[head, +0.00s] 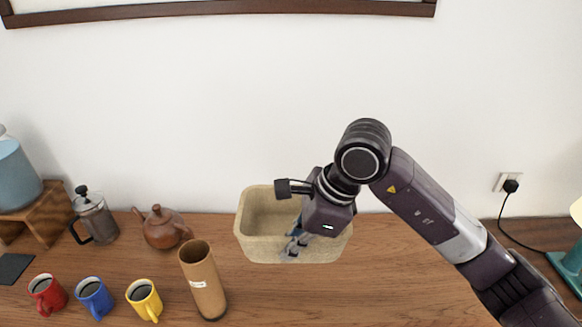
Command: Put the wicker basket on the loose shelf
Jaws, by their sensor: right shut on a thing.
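The wicker basket (257,240) is beige, open-topped and roughly rectangular. It is in the middle of the head view, upright, in front of the white wall. My right gripper (291,248) reaches over it from the right and is shut on its near wall. The gripper and wrist hide part of the basket's right side and inside. I cannot tell if the basket touches the wooden top (340,297) or hangs just above it. I cannot tell which surface is the loose shelf. My left gripper is not in view.
A cork-coloured cylinder (203,283) stands close left of the basket. Further left are a brown teapot (163,228), a French press (96,217), red (46,293), blue (94,297) and yellow (144,299) mugs, and a wooden stand (48,210).

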